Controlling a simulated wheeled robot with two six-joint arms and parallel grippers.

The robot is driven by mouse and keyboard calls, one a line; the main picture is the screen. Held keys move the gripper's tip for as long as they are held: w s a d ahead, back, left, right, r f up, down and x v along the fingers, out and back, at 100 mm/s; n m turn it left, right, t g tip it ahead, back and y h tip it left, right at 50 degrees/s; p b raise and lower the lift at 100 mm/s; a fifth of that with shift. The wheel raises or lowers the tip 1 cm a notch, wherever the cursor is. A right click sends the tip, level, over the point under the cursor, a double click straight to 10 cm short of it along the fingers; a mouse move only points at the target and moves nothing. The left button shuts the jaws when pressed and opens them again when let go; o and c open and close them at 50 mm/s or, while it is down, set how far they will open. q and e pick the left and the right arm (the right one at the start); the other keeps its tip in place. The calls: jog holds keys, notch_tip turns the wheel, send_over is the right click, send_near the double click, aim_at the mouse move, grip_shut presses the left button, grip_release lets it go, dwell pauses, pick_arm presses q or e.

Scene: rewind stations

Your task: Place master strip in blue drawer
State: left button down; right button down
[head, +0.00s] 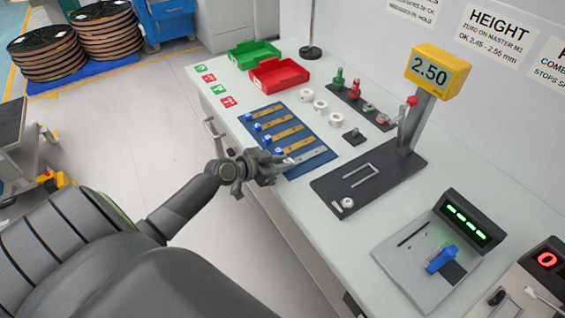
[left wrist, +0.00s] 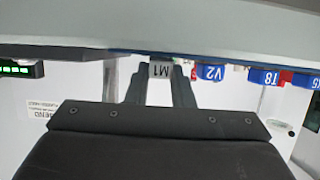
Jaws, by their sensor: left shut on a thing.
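The master strip (head: 308,156) is the grey strip at the near end of the blue mat (head: 322,149). My left gripper (head: 279,162) is at its left end, shut on it. In the left wrist view the end tag M1 (left wrist: 160,71) sits between the two fingers. The strip appears to be at the mat; I cannot tell if it is lifted. A blue cabinet (head: 167,22) with drawer fronts stands at the back left, beyond the bench. I cannot tell if it holds the drawer named in the task. My right gripper is not in view.
Several brown strips with blue ends (head: 282,134) lie on the mat. Green (head: 253,53) and red (head: 279,73) trays stand behind. A height gauge (head: 368,180) stands right of the mat. Brown reels (head: 48,52) stand on the floor at the back left. Open floor lies left of the bench.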

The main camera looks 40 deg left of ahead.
pick_arm(q)
jog(key=shift+f, duration=0.15)
jog(key=c, duration=1.3)
grip_release()
jog(key=shift+o, duration=0.2)
jog(key=shift+r, duration=0.2)
jog(key=b+v, duration=0.1)
jog(key=v, duration=1.1)
jog(key=shift+a, duration=0.1)
